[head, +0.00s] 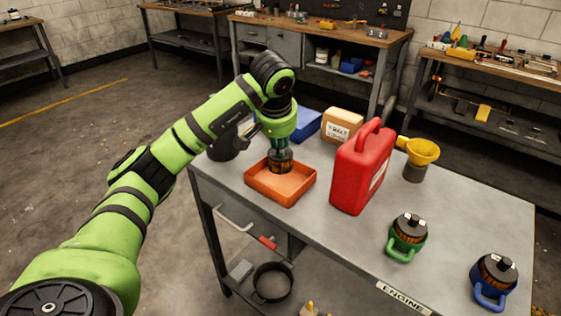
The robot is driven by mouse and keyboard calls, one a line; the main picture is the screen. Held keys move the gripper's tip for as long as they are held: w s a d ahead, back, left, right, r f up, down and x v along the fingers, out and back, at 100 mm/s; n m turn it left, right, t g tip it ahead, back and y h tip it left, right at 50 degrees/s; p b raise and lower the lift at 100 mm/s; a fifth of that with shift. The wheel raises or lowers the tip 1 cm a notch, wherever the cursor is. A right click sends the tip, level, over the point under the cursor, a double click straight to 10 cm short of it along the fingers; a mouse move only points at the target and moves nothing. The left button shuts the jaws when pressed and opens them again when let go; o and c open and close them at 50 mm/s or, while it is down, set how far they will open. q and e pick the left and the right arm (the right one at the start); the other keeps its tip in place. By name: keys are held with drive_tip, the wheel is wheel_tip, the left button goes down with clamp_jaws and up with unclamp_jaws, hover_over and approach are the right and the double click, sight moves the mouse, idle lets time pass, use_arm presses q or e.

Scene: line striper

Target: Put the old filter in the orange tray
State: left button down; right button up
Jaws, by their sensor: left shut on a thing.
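The orange tray (302,186) sits on the grey worktable near its left edge. My left gripper (281,148) points down over the tray and is shut on the old filter (281,164), a dark cylinder with brown pleats. The filter is upright and its lower end appears within the tray's outline. I cannot tell whether it touches the tray floor. The gripper's fingers partly hide its top. My right gripper is not in view.
A red jerrycan (362,172) stands just right of the tray. Behind are a cardboard box (342,124), a blue object (308,124) and a yellow funnel (422,151). Similar filters sit in green (405,252) and blue (488,298) holders at the right. The front middle of the tabletop is clear.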

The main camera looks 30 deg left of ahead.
sight(280, 158)
use_arm(q)
drive_tip(key=shift+f+p, duration=0.3)
drive_tip(key=shift+f, duration=2.1)
drive_tip(key=shift+f, duration=0.1)
drive_tip(key=c, duration=1.1)
unclamp_jaws()
drive_tip(key=shift+c, duration=0.2)
drive_tip(key=shift+r, duration=0.25)
drive_tip(key=v, duration=1.1)
drive_tip(key=shift+s+d+r+b, duration=0.15)
drive_tip(key=shift+s+r+b, duration=0.1)
drive_tip(key=shift+r+b, duration=0.15)
